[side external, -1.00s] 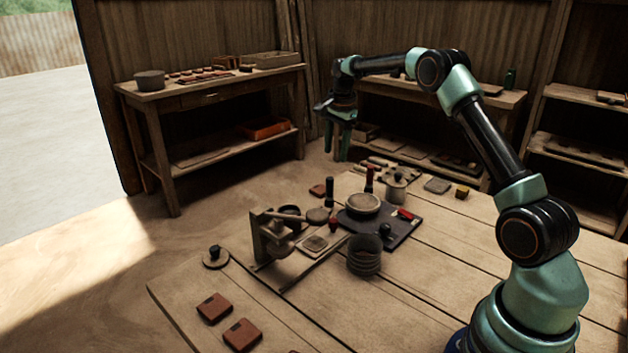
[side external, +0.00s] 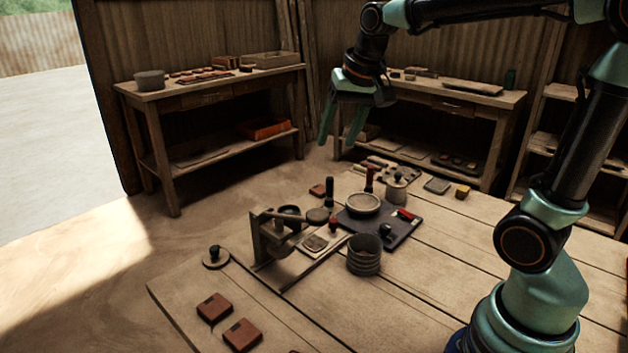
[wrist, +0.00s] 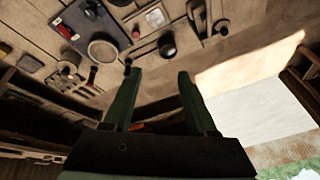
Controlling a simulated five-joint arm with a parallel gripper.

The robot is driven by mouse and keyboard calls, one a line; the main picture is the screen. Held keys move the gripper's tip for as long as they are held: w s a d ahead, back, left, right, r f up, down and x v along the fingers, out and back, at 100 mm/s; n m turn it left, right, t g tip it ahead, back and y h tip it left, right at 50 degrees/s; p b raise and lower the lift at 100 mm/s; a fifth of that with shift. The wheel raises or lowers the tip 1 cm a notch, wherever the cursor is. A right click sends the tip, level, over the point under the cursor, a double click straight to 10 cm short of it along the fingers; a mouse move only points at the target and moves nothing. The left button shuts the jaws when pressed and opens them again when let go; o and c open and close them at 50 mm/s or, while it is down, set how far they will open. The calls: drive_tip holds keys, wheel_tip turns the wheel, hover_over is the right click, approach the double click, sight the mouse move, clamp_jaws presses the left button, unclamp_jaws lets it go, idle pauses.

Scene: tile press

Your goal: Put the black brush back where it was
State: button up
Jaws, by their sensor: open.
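An upright black-handled piece, which looks like the black brush (side external: 329,190), stands near the table's back edge, left of the dark tray (side external: 405,235). Its dark end also shows in the wrist view (wrist: 127,66), close to a fingertip in the picture. I cannot make out its lower end. A similar red-handled upright piece (side external: 369,180) stands to its right, behind the pale bowl. My gripper (side external: 338,141) is open and empty, high above the table's back edge and well clear of everything. Its two green fingers also show in the wrist view (wrist: 155,78).
The tray holds a pale round bowl (side external: 363,204) and a small red block (side external: 408,214). A wooden press (side external: 268,240) and a ribbed dark pot (side external: 364,262) stand in front. A lidded pot (side external: 396,190) is behind. Red tiles (side external: 214,307) lie front left.

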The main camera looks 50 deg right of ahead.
drive_tip(key=s+a+f+n, duration=0.2)
drive_tip(key=s+n, duration=0.1)
drive_tip(key=s, duration=0.2)
drive_tip(key=s+a+f+n+t, duration=0.1)
drive_tip(key=s+a+f+n, duration=0.1)
drive_tip(key=s, duration=0.3)
drive_tip(key=shift+a+n+y, duration=0.3)
drive_tip(key=shift+a+n, duration=0.45)
drive_tip(key=shift+n, duration=0.05)
drive_tip(key=shift+o, duration=0.3)
